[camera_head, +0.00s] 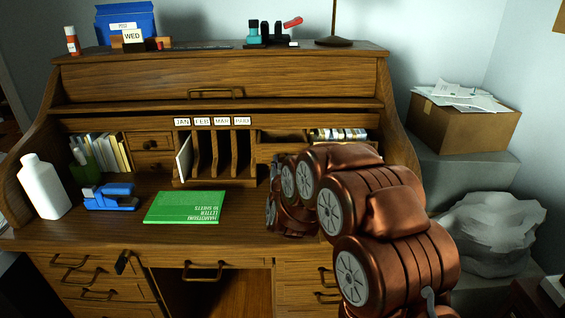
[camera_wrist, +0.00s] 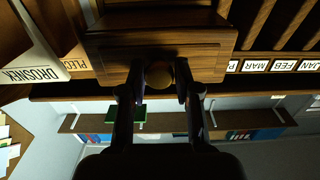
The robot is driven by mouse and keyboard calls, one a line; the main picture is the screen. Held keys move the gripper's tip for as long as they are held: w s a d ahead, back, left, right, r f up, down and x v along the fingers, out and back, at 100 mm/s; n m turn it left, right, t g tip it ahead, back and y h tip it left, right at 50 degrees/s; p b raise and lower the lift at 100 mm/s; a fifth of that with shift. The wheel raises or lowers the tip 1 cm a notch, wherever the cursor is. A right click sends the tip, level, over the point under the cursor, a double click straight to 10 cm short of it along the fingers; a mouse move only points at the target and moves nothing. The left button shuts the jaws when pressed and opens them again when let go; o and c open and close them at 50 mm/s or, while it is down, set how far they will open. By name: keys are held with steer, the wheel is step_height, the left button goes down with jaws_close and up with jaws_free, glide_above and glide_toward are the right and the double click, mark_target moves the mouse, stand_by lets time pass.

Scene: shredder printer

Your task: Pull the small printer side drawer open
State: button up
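A small wooden drawer (camera_wrist: 205,45) with a round knob (camera_wrist: 159,74) fills the upper middle of the wrist view, which is upside down. My gripper (camera_wrist: 159,68) has one dark finger on each side of the knob, close against it; any thin gap is too dark to see. In the head view the same drawer (camera_head: 277,151) is on the right of the desk's pigeonholes. Its front appears to stand out from the cabinet, with a dark space above it. My arm hides the knob and fingers there. No printer is visible.
Labelled pigeonholes (camera_head: 212,122) stand left of the drawer. A paper-filled box (camera_head: 465,126) is at right. The desktop's middle is mostly clear.

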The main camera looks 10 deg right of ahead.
steer(key=o, duration=0.4)
steer(key=shift+c, duration=0.2)
steer(key=shift+s, duration=0.1)
steer(key=s+a, duration=0.1)
steer(key=s, duration=0.6)
steer(key=shift+s+a, duration=0.15)
